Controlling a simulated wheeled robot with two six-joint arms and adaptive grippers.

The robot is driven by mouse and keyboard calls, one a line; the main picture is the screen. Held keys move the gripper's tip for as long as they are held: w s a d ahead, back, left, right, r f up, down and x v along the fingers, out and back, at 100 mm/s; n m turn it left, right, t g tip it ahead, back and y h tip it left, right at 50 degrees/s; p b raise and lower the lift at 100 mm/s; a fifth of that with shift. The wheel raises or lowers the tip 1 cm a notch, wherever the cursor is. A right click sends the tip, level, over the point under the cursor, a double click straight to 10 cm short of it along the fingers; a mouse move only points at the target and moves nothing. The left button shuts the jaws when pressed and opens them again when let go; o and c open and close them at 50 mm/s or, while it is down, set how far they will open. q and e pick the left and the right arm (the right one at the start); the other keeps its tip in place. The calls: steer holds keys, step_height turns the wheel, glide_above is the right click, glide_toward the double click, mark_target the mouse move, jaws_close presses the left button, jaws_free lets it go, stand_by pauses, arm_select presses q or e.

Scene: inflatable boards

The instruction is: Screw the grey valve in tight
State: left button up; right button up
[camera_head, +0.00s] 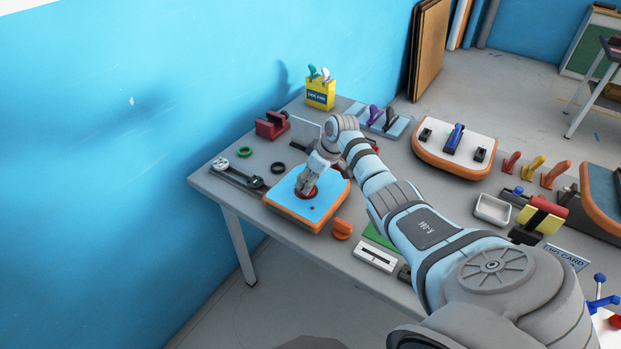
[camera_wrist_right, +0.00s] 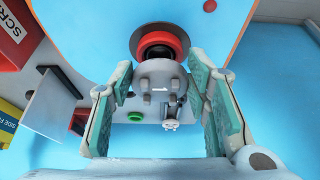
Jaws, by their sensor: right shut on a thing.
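A small blue board (camera_head: 333,193) with an orange rim lies near the left end of the table. A red ring (camera_head: 314,195) is set in its top; it also shows in the wrist view (camera_wrist_right: 180,44). The grey valve (camera_wrist_right: 160,80) is in line with the ring, with a dark part between them. My right gripper (camera_head: 306,187) reaches down over the ring. In the wrist view its fingers (camera_wrist_right: 161,85) are on both sides of the valve and shut on it. The head view mostly hides the valve. How deep it sits cannot be told. My left gripper is not in view.
Left of the board lie a grey wrench-like tool (camera_head: 236,174), a green ring (camera_head: 245,152) and a black ring (camera_head: 278,168). A red block (camera_head: 272,124) and a yellow box (camera_head: 320,95) stand behind. An orange part (camera_head: 342,229) lies close to the board's right front.

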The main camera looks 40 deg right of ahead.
steer(key=shift+w, duration=0.1)
stand_by(0.6)
steer(key=shift+p, duration=0.4)
stand_by(0.3)
steer(key=shift+f+b, duration=0.75)
steer(key=shift+f, duration=0.35)
steer(key=o, duration=1.2)
steer(key=shift+c, duration=0.2)
